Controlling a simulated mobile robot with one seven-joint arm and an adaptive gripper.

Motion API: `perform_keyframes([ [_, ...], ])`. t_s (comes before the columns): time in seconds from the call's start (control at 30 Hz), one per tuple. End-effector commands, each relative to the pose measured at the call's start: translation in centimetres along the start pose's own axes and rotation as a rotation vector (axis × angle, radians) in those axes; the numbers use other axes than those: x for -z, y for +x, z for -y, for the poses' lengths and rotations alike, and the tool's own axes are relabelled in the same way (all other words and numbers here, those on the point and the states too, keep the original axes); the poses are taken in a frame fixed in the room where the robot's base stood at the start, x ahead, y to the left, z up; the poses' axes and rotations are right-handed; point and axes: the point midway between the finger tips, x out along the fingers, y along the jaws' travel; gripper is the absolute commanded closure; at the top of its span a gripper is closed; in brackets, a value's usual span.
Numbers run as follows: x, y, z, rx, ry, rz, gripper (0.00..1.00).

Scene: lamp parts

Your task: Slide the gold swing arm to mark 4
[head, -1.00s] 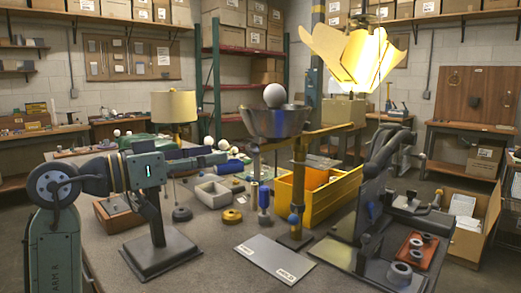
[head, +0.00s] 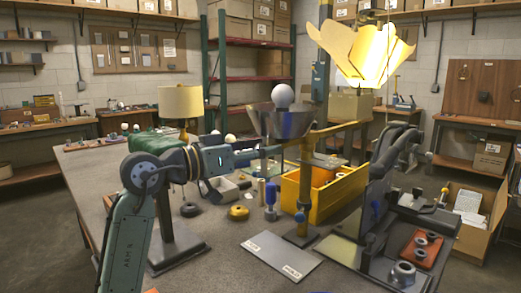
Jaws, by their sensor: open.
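The gold swing arm (head: 338,130) is a horizontal brass bar on an upright gold post (head: 304,190) in the middle right of the head view. A dark metal bowl (head: 283,122) with a white globe (head: 283,96) stands at its left part and hides some of it. My gripper (head: 255,154) is at the end of the teal arm, left of the post and just below the bowl. It looks empty and open; its fingertips are small and partly lost against the bowl's stand. I cannot tell whether it touches the bar. I cannot read any numbered mark.
A grey labelled plate (head: 280,258) lies in front of the post. A yellow bin (head: 335,190) stands behind it. A black fixture (head: 380,210) is at the right. A lit petal-shaped lampshade (head: 362,50) hangs above. A dark stand (head: 178,250) is below my arm.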

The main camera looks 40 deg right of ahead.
Motion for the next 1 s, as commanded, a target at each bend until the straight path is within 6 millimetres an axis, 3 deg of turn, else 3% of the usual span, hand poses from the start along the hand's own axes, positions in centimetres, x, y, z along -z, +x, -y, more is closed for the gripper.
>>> perform_keyframes([
  [0.1,0.00,-0.01,0.00,0.000,0.000,0.000,0.55],
  [0.77,0.00,-0.04,0.01,0.000,0.000,0.000,0.99],
  [1.0,0.00,-0.04,0.01,0.000,-0.001,0.000,1.00],
])
